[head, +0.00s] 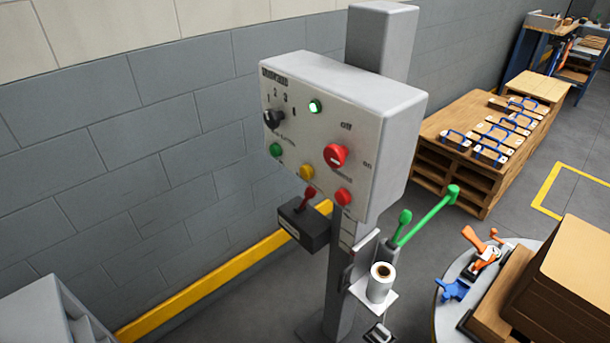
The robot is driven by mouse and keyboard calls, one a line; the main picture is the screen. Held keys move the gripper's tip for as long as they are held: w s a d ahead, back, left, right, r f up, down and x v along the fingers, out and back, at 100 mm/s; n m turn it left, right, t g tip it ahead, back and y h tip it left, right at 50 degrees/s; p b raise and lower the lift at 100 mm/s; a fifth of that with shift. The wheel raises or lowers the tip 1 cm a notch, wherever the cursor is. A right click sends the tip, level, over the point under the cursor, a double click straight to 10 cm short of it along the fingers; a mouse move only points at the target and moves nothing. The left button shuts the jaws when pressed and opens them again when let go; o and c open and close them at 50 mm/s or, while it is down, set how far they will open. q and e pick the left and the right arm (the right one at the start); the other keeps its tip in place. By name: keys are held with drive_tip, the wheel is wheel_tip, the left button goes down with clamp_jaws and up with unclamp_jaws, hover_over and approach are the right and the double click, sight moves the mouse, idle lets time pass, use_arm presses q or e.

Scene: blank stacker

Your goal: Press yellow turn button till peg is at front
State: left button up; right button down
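A grey control box (322,130) is mounted on a grey post (382,38). The yellow button (306,172) is on the lower middle of its front panel, between a green button (276,149) on the left and a red button (343,197) on the right. A larger red knob (335,156) sits above, by the "off" and "on" labels. A black selector knob (273,118) and a lit green lamp (315,106) are higher up. I cannot make out a peg with certainty. Neither of my grippers is in view.
A black box with a red lever (303,222) hangs below the panel. A white roll (381,283) and green handles (426,216) are by the post. A round table (447,287) carries clamps (482,247) and a brown block (565,270). Pallets (446,180) stand behind.

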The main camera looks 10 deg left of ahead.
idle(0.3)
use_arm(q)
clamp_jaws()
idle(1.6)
